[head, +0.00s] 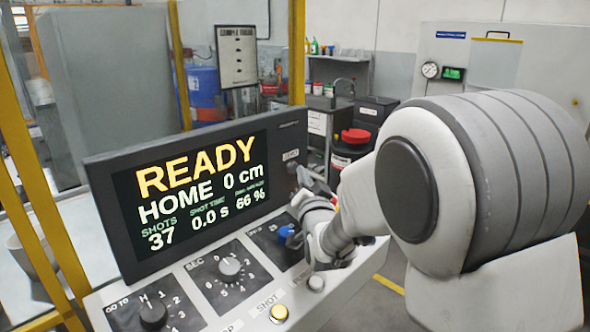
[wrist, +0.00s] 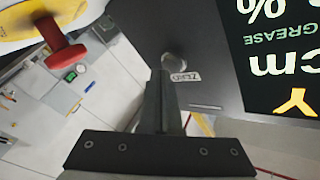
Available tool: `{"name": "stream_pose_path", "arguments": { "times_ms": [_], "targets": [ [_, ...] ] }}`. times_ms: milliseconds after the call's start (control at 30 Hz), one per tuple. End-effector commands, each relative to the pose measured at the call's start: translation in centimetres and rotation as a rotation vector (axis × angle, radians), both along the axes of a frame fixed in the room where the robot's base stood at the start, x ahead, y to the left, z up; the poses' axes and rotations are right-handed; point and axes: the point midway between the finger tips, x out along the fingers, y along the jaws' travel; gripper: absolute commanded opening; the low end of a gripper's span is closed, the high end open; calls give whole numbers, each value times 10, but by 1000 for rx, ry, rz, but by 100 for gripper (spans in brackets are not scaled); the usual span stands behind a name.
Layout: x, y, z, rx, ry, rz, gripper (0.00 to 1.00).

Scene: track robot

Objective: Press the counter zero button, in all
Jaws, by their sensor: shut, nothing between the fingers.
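The counter zero button (wrist: 174,61) is a small round silver button on the dark screen housing (wrist: 200,25), above a small ZERO label (wrist: 185,77) in the wrist view. My gripper (wrist: 163,75) is shut and empty, its fingertips just beside the button's lower edge in the picture. I cannot tell whether they touch it. In the head view, my gripper (head: 302,172) is at the right end of the housing near the ZERO label (head: 291,155), and my arm fills the right side. The screen (head: 195,190) reads READY, HOME, 0 cm, SHOTS 37, SHOT TIME 0.0 s and 66 %.
A yellow post (head: 40,235) stands left. A red knob (wrist: 62,48) shows in the wrist view.

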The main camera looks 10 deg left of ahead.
Motion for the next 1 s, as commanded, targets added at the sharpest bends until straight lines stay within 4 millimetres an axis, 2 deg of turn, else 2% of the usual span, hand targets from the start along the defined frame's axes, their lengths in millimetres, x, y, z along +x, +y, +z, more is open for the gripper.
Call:
{"name": "stream_pose_path", "arguments": {
  "times_ms": [1000],
  "targets": [
    [5,6,0,0,0,0,0]
  ]
}}
